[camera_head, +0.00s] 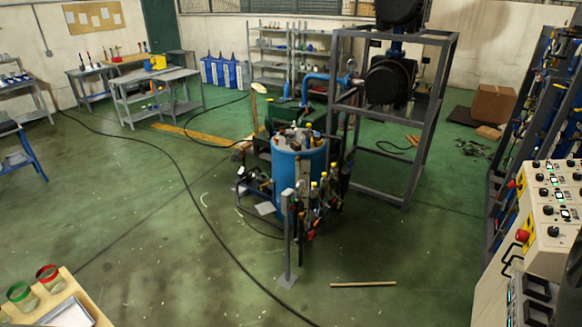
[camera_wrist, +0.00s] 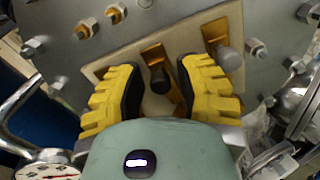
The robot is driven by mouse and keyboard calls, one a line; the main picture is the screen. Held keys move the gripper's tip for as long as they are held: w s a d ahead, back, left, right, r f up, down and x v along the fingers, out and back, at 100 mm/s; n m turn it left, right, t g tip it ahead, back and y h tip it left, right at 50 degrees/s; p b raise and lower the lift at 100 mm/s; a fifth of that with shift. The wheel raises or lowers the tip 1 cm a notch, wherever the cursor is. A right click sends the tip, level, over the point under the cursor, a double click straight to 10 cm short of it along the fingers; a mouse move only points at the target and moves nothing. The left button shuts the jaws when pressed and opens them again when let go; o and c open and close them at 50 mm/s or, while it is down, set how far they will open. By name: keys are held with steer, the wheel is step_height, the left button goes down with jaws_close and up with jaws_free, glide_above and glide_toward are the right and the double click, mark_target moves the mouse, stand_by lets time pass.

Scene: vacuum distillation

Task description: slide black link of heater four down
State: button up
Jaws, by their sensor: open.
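A beige plate (camera_wrist: 92,72) in the wrist view carries several brass-coloured slots. A short black link (camera_wrist: 159,80) sticks out of the middle slot (camera_wrist: 152,52). My gripper (camera_wrist: 158,66) is open, with one yellow ridged finger on each side of the black link. A gap shows between the link and each finger. A grey link (camera_wrist: 230,58) sits in the slot to the right, just outside the right finger. No heater number is readable. The lower part of the plate is hidden behind my gripper. I cannot pick out the links or my gripper in the head view.
Bolts (camera_wrist: 117,12) stud the metal panel around the plate. A round gauge (camera_wrist: 48,172) and bent pipes lie close at the lower left; metal fittings crowd the right. In the head view, a blue vessel (camera_head: 300,170) stands mid-floor and a control panel (camera_head: 552,215) at right.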

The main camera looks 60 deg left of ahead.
jaws_close()
stand_by(0.3)
step_height(320, 180, down, 3)
steer(key=b, duration=0.3)
steer(key=shift+r, duration=0.1)
steer(key=shift+c, duration=0.3)
jaws_free()
